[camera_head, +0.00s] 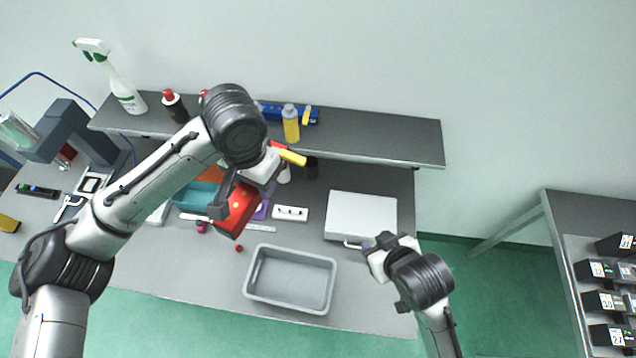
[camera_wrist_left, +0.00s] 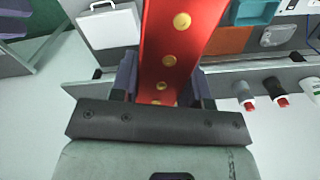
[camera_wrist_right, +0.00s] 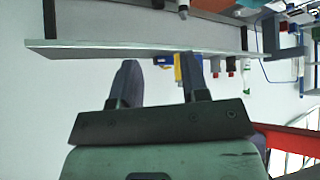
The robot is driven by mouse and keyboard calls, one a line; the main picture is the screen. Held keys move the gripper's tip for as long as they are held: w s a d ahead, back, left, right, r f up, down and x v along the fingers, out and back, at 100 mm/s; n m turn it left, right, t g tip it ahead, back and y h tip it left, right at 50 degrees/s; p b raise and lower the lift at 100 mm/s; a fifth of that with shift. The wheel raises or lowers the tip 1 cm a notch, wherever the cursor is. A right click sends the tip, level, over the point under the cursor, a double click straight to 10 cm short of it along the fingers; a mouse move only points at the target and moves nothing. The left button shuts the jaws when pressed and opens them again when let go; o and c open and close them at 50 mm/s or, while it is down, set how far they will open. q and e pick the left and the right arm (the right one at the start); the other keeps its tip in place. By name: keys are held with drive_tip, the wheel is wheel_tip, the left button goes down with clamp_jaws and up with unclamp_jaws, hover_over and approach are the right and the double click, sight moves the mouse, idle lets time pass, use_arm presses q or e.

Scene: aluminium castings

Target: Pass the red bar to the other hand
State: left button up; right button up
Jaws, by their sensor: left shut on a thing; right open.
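The red bar (camera_head: 237,211) is held by my left gripper (camera_head: 228,196) above the bench, left of the grey bin. In the left wrist view the red bar (camera_wrist_left: 178,45), with a row of yellow round spots, sits between the fingers of the left gripper (camera_wrist_left: 162,78). The arm hides part of the bar in the head view. My right gripper (camera_head: 374,246) is empty, in front of the white case and apart from the bar. Its fingers stand apart in the right wrist view (camera_wrist_right: 158,76). A red piece (camera_wrist_right: 290,138) shows at that view's right edge, probably the bar.
A grey bin (camera_head: 253,289) stands at the bench front. A white case (camera_head: 361,215) lies right of it. A raised shelf (camera_head: 385,134) with bottles runs along the back. A rack (camera_head: 570,205) with black boxes stands far right. Small parts lie below the left arm.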

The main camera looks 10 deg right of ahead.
drive_tip(key=w+a+r+t+y, duration=0.35)
drive_tip(key=w+a+r, duration=0.35)
drive_tip(key=r, duration=0.3)
drive_tip(key=m+t+y, duration=0.4)
drive_tip(key=m, duration=1.1)
approach(292, 161)
drive_tip(key=x, duration=0.3)
drive_tip(key=shift+w+a+f, duration=0.15)
drive_tip(key=shift+w+a, duration=0.1)
drive_tip(key=shift+w, duration=0.1)
drive_tip(key=shift+h, duration=0.25)
drive_tip(key=shift+x, duration=3.35)
drive_tip(key=shift+c, duration=0.3)
use_arm(q)
drive_tip(key=shift+s+d, duration=0.1)
use_arm(e)
clamp_jaws()
